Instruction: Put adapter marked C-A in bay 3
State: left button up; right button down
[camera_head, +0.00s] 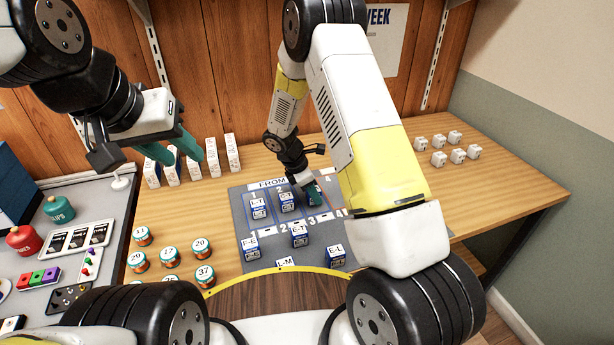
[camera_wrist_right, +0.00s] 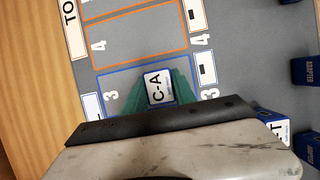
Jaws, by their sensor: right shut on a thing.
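The adapter marked C-A (camera_wrist_right: 158,87) is between the green fingertips of my right gripper (camera_wrist_right: 160,92) in the right wrist view, its label facing the camera. It is over bay 3 (camera_wrist_right: 118,88), the blue-outlined bay marked 3. I cannot tell whether its underside touches the mat. In the head view my right gripper (camera_head: 313,192) is low at bay 3, and the arm partly hides that area. My left gripper (camera_head: 183,150) is open and empty, raised at the left in front of the white boxes.
The grey mat (camera_head: 252,218) has adapters in bays 1 (camera_head: 259,208) and 2 (camera_head: 287,202), with several more in front. The orange bay 4 (camera_wrist_right: 138,42) is empty. Numbered tins (camera_head: 170,254) stand left of the mat; white cubes (camera_head: 438,141) stand at the right. Table between is clear.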

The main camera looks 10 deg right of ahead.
jog(key=shift+f, duration=0.15)
jog(key=c, duration=1)
grip_release()
jog(key=s+a+r+m+y, duration=0.1)
jog(key=s+r+m, duration=0.1)
jog(key=r, duration=0.7)
jog(key=s+a+r+m, duration=0.1)
jog(key=s+r+m, duration=0.1)
jog(key=r, duration=0.8)
jog(key=shift+s+d+r+m+t+y, duration=0.85)
jog(key=shift+s+r+m, duration=1.8)
jog(key=shift+s, duration=1)
jog(key=shift+s+d+r+m+t+y, duration=0.6)
jog(key=shift+s+r+m+t+y, duration=0.45)
jog(key=shift+s+r+m, duration=2.15)
jog(key=shift+s+d+r+m+t+y, duration=0.9)
jog(key=shift+s+r+m, duration=1.25)
jog(key=shift+s, duration=2)
